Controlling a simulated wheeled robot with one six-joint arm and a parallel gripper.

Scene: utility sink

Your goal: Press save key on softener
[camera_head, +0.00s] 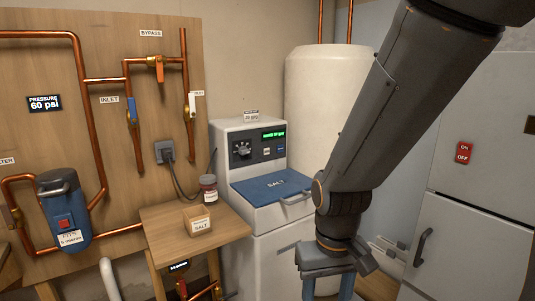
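The softener (240,140) is a white cabinet left of centre with an upright control panel. The panel has a dark round knob (241,150), a small display with green text (273,134) and two small keys below the display. One key is pale (266,151) and the other is blue (281,149). Their labels are too small to read, so I cannot tell which is the save key. My gripper (328,290) points down at the bottom, right of and apart from the softener. Its two fingers are spread, with nothing visible between them. The fingertips run to the frame's lower edge.
A blue salt lid (270,186) with a handle lies in front of the panel. A white tank (310,110) stands behind. A grey cabinet (460,235) is at right.

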